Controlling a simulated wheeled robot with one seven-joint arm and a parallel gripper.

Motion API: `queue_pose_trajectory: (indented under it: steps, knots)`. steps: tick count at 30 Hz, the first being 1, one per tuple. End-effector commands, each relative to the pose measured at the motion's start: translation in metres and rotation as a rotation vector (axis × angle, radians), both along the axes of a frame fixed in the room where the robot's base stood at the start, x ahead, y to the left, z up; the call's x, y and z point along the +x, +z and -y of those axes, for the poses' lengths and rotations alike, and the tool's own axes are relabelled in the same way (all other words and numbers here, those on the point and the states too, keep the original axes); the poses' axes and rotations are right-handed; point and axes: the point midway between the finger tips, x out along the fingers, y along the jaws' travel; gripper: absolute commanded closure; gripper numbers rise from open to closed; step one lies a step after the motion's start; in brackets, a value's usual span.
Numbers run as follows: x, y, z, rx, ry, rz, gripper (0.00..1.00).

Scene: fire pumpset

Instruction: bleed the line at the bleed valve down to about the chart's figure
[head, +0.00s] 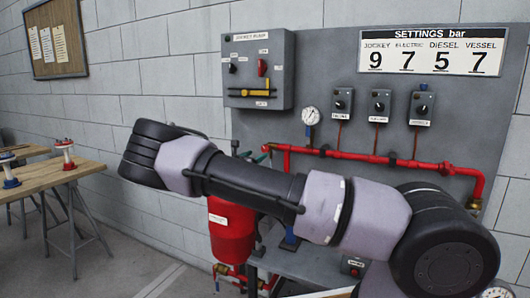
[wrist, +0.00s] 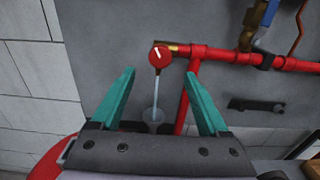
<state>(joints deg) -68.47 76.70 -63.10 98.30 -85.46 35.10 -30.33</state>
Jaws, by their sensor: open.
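The bleed valve's red knob (wrist: 160,57), with a white mark tilted slightly off upright, sits at the left end of the red pipe in the wrist view. A thin pale stream (wrist: 157,88) runs from below it to a grey cup (wrist: 154,115). My gripper (wrist: 161,75) is open, its teal fingers either side of the stream, apart from the knob. My arm hides most of the gripper and the valve in the head view. The chart (head: 433,50) reads jockey 9, electric 7, diesel 5, vessel 7 bar. The white gauge (head: 311,116) is too small to read surely.
The red pipe (head: 400,161) crosses the grey panel below three switch boxes (head: 380,106). The jockey pump box (head: 258,68) hangs upper left. A red vessel (head: 231,232) stands below my arm. A wooden table (head: 50,177) is far left, with open floor between.

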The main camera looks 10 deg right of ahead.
Motion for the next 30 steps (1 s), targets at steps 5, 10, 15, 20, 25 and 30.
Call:
queue_pose_trajectory:
  steps: [5, 10, 15, 20, 25, 30]
  knots:
    - [0.029, 0.0, 0.023, -0.001, -0.003, 0.001, 0.22]
    - [0.05, 0.0, 0.037, 0.001, -0.002, 0.001, 0.22]
    - [0.061, 0.0, 0.045, 0.001, -0.001, 0.001, 0.22]
    - [0.063, 0.0, 0.046, 0.001, -0.001, 0.0, 0.22]
    - [0.063, 0.0, 0.046, 0.002, -0.001, 0.0, 0.3]
    - [0.063, 0.0, 0.046, 0.002, -0.001, 0.0, 0.94]
